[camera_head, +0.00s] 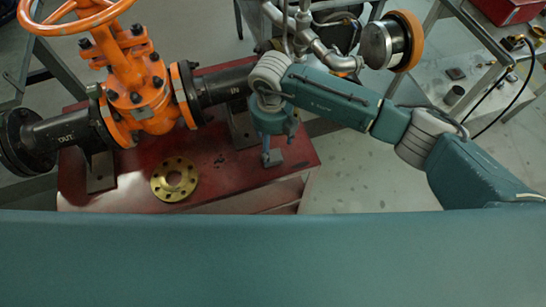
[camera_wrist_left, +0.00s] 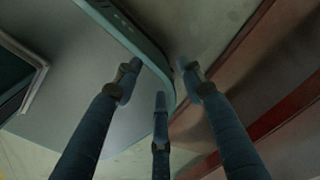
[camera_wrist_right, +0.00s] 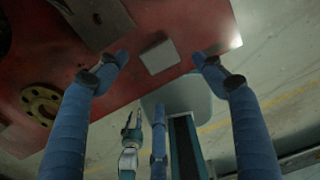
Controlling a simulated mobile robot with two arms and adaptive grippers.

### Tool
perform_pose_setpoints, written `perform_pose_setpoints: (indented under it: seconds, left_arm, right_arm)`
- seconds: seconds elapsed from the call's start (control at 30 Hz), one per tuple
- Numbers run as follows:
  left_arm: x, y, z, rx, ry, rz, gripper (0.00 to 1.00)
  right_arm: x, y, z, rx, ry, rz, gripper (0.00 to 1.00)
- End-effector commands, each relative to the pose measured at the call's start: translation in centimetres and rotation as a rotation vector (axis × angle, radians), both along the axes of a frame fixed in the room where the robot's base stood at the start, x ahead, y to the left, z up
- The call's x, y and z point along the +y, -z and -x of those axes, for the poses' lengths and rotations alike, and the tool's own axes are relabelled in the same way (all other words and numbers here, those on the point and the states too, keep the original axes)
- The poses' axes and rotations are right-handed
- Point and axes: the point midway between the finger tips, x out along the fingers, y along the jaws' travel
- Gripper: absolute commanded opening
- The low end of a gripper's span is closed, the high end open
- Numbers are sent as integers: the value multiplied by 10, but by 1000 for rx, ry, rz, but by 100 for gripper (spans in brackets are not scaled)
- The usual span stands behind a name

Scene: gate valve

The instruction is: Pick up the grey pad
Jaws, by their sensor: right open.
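The grey pad (camera_wrist_right: 160,55) is a small flat square lying on the red table (camera_wrist_right: 110,22). In the right wrist view it shows between the spread fingertips of my right gripper (camera_wrist_right: 160,68). In the head view the pad (camera_head: 272,160) is just beyond the fingers of my right gripper (camera_head: 268,142), partly covered by them. My right gripper points down, open and empty; I cannot tell its exact height above the pad. My left gripper (camera_wrist_left: 165,80) is open and empty beside the table's edge. It is out of the head view.
A brass flange (camera_head: 174,179) lies on the table left of the pad. The orange gate valve (camera_head: 140,95) with black pipes (camera_head: 225,84) stands behind. A metal bench (camera_head: 470,75) with a red box (camera_head: 505,8) is at the right.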

Motion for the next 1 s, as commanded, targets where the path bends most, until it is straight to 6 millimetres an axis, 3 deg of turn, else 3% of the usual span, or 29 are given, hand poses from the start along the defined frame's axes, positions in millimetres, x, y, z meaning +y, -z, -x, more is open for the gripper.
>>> perform_pose_setpoints:
  seconds: [0.03,0.27,0.5,0.8,1.0]
  left_arm:
    - [0,12,-1,-2,0,0,40]
    - [0,20,-16,-23,1,2,40]
    - [-1,45,-26,-38,1,2,40]
    - [1,47,-18,-26,1,1,40]
    - [1,47,-14,-21,1,-1,40]
  right_arm:
    - [0,15,0,1,1,-1,69]
    - [0,31,1,3,0,-1,69]
    - [0,69,1,4,2,-3,69]
    - [0,73,0,2,0,-3,69]
    - [0,73,1,2,0,-3,29]
